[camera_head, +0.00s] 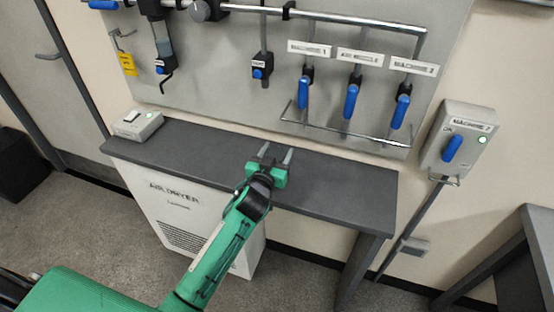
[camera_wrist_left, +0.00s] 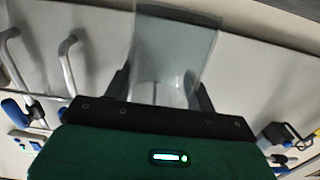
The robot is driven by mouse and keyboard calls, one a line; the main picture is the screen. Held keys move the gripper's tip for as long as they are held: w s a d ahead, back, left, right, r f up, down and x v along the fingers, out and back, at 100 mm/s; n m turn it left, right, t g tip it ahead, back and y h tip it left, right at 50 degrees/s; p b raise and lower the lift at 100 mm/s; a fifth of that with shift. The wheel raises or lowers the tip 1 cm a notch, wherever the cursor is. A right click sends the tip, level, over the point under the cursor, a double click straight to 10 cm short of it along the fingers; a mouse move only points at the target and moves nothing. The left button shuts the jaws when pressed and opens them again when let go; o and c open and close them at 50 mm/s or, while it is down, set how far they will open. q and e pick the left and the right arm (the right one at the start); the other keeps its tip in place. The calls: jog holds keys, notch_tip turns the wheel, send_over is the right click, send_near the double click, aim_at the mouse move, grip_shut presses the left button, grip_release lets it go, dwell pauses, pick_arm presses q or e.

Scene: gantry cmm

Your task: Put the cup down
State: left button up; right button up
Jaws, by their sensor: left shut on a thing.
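A clear, see-through cup (camera_wrist_left: 174,50) stands out beyond my left gripper in the left wrist view, between its two dark fingers. My left gripper (camera_head: 276,156) is shut on the cup; it also shows in the left wrist view (camera_wrist_left: 166,92). In the head view the gripper is over the middle of the dark grey bench top (camera_head: 335,186), its fingers pointing toward the wall. The cup can hardly be made out there. I cannot tell whether its base touches the bench. My right gripper is not in view.
A switch box (camera_head: 137,124) stands on the bench's left end. A wall panel behind carries blue-handled valves (camera_head: 351,101) and a low metal rail (camera_head: 340,132). A machine switch box (camera_head: 459,142) is on the wall at right. The bench top is clear on both sides of the gripper.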

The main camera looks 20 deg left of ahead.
aim_at(278, 157)
pick_arm(q)
jog(key=shift+f, duration=1.35)
jog(key=shift+f, duration=0.1)
jog(key=shift+f, duration=0.15)
jog(key=o, duration=1)
jog(key=shift+o, duration=0.2)
